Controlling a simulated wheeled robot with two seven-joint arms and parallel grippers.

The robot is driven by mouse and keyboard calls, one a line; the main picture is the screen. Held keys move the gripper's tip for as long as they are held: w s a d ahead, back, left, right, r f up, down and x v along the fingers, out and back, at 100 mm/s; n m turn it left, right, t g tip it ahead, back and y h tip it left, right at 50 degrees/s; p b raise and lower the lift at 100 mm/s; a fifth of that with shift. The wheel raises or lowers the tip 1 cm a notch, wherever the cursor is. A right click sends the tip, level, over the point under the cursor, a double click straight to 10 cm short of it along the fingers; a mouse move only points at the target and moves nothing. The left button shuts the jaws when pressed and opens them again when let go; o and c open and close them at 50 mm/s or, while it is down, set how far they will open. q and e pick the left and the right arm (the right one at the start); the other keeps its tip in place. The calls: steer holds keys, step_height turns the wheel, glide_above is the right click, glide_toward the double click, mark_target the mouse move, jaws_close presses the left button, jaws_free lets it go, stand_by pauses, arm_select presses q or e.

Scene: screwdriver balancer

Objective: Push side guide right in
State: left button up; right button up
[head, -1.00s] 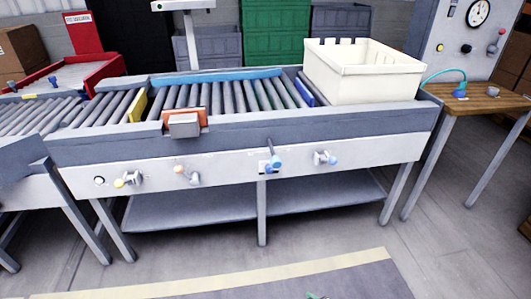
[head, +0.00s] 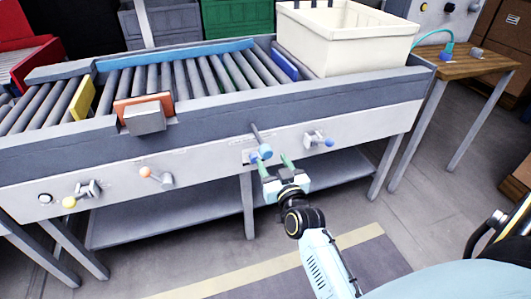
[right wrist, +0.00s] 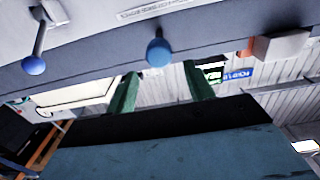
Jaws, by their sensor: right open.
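A light blue knob (head: 265,152) on a dark rod sticks out from the middle of the conveyor's white front panel. It also shows in the right wrist view (right wrist: 159,52). My right gripper (head: 274,163) is open and empty just below and in front of this knob. In the right wrist view its green fingertips (right wrist: 163,88) are spread, with the knob above the gap, not between them. A long light blue side guide (head: 175,63) runs along the rollers' back edge. An orange guide plate (head: 141,105) with a grey block stands at the front edge. My left gripper is out of view.
Levers with a yellow knob (head: 69,202), an orange knob (head: 145,172) and a darker blue knob (head: 329,142) sit on the same panel. A cream crate (head: 345,50) stands on the conveyor's right end beside a blue stop (head: 285,65). A wooden table (head: 465,66) is at right.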

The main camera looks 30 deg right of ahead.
mark_target(268, 154)
steer(key=b+x, duration=0.1)
steer(key=x, duration=0.4)
steer(key=shift+w+f, duration=0.1)
steer(key=shift+w, duration=0.15)
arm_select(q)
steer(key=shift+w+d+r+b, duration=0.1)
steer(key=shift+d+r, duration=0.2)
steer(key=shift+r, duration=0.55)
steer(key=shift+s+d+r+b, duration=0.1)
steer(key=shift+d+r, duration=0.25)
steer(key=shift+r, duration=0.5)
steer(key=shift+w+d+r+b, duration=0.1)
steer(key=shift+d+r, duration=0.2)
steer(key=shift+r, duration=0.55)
arm_select(e)
steer(key=shift+w+d, duration=0.15)
steer(key=shift+w, duration=0.4)
steer(key=shift+c, duration=0.4)
